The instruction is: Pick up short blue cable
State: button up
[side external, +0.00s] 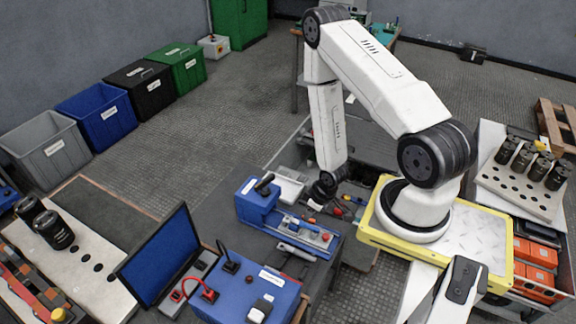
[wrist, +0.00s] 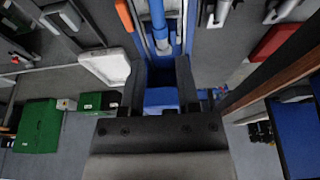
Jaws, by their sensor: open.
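A small blue strip (side external: 293,221) lies along the blue vise-like fixture (side external: 257,207) at the front of the grey table; a blue rod (wrist: 158,22) shows at the top of the wrist view. I cannot tell whether either is the short blue cable. My gripper (side external: 316,206) hangs low over the table, behind and to the right of the fixture's block. In the wrist view my gripper (wrist: 158,82) has its two dark fingers apart, with a blue block (wrist: 161,97) seen between them. Nothing is clearly held.
A white tray (side external: 289,186) stands behind the fixture, and small tools lie around my gripper. Black capacitors (side external: 54,230) stand on a plate at left. Bins line the back wall.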

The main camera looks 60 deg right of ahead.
aim_at(309, 225)
jog(key=shift+f, duration=3.3)
jog(key=shift+c, duration=0.3)
grip_shut()
jog(key=shift+r, duration=0.15)
jog(key=shift+r, duration=3.3)
